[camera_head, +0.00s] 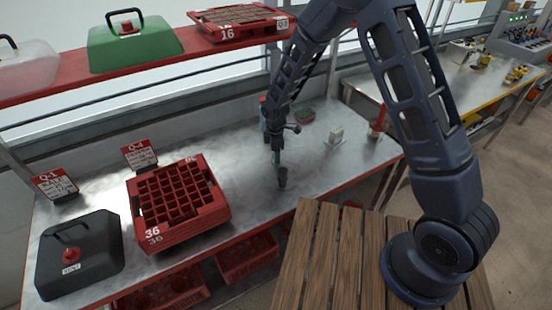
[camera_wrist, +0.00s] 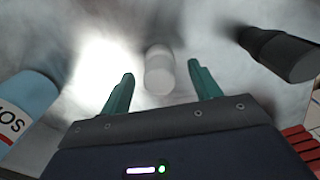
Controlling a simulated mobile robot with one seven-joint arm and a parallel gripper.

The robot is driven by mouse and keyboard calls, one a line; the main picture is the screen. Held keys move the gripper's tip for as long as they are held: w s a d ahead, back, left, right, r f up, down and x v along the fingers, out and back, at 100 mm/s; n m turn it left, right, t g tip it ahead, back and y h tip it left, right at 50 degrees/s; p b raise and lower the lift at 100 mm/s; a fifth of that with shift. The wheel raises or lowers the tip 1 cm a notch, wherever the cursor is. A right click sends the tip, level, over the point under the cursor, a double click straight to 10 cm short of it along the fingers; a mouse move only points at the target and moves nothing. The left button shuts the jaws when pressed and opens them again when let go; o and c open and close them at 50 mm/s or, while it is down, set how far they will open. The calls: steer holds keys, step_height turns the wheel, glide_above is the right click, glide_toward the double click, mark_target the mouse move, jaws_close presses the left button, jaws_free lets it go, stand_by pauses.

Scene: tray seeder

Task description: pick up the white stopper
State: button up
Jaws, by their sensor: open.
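The white stopper (camera_wrist: 159,70) looks like a small pale grey-white cylinder in the wrist view, on the metal bench top ahead of my gripper. It appears in the gap between the two green fingers and apart from both. My gripper (camera_head: 277,160) points down over the bench in the head view, and its fingers (camera_wrist: 160,74) are spread open and empty in the wrist view. I cannot make out the stopper in the head view; my gripper may hide it.
A dark cylinder (camera_head: 283,177) stands close to my gripper; a dark cylinder (camera_wrist: 280,52) also shows at right in the wrist view. A blue labelled container (camera_wrist: 25,105) is at left there. A red crate (camera_head: 205,218) and black lidded box (camera_head: 100,265) stand left on the bench (camera_head: 250,205).

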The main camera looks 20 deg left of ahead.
steer(key=shift+f, duration=1.55)
steer(key=c, duration=1.1)
